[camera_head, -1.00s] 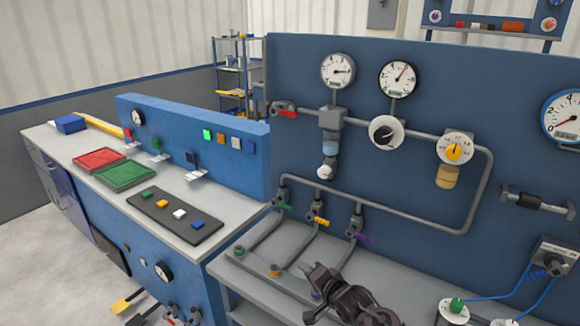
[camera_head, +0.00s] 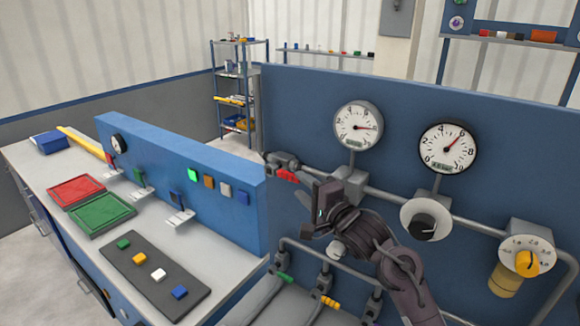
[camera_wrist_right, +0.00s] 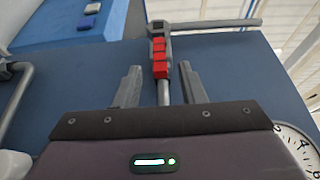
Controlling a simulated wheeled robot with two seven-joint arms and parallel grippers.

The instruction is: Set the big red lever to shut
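The big red lever (camera_head: 287,176) is at the left end of the upper pipe on the blue panel. Its ribbed red grip appears to lie along the grey pipe. In the right wrist view the red lever (camera_wrist_right: 159,58) is ahead of my right gripper, lined up between the two fingertips. My right gripper (camera_head: 304,196) is open and empty, just right of the lever in the head view. I cannot tell whether a finger touches it. My left gripper is out of view.
Two round gauges (camera_head: 358,127) hang above the pipe. A blue bench panel (camera_head: 185,175) stands at left. Small green and yellow valve handles (camera_head: 328,302) are below my right arm.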

